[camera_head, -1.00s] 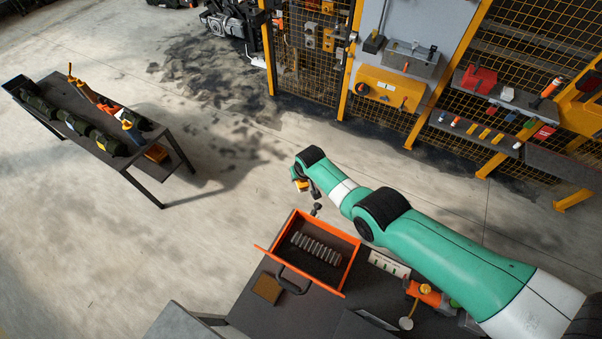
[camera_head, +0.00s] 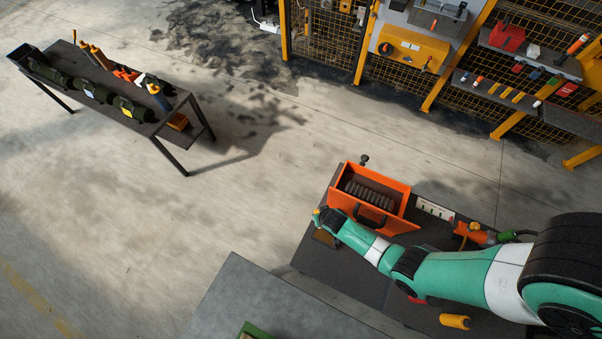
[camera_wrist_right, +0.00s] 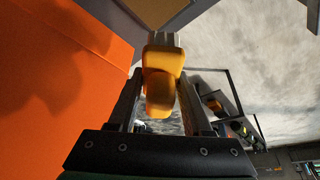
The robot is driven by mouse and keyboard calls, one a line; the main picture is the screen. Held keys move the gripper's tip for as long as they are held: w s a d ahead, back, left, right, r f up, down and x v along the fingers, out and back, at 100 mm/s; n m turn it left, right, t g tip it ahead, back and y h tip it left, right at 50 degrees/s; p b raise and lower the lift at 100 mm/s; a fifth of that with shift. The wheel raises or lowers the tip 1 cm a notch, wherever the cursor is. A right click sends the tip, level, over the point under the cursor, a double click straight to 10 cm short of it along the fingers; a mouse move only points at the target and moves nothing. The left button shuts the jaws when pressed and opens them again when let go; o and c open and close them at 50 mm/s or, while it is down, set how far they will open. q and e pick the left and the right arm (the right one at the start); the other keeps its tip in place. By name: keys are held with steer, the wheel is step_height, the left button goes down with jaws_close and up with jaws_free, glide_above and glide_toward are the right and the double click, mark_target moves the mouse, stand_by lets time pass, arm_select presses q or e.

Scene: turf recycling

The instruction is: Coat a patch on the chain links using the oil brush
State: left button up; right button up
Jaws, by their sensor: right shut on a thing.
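The chain links (camera_head: 370,199) appear as a dark grey ridged strip inside the orange open box (camera_head: 403,205). My right gripper (camera_wrist_right: 160,100) is shut on the yellow-orange oil brush (camera_wrist_right: 163,75), whose pale grey tip points away from the gripper. In the head view my right arm reaches from the right to the front left of the box. The brush is apart from the chain links. My left gripper is not in view.
The orange box wall (camera_wrist_right: 60,80) stands close on the left in the wrist view. An orange tool (camera_head: 475,233) and a yellow cylinder (camera_head: 454,321) lie to the right. A dark table (camera_head: 110,95) stands far left.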

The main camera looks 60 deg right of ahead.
steer(key=s+f+b, duration=0.1)
steer(key=f+b, duration=0.1)
steer(key=s+f+b, duration=0.2)
steer(key=f, duration=0.1)
steer(key=s+a+f+b, duration=0.1)
steer(key=f+b, duration=0.1)
steer(key=shift+s+f, duration=0.15)
steer(key=shift+s, duration=0.2)
steer(key=shift+f+b, duration=0.45)
steer(key=shift+f, duration=0.1)
stand_by(2.0)
steer(key=shift+r, duration=0.1)
step_height(320, 180, up, 7)
steer(key=p, duration=0.6)
steer(key=shift+p, duration=0.35)
stand_by(0.4)
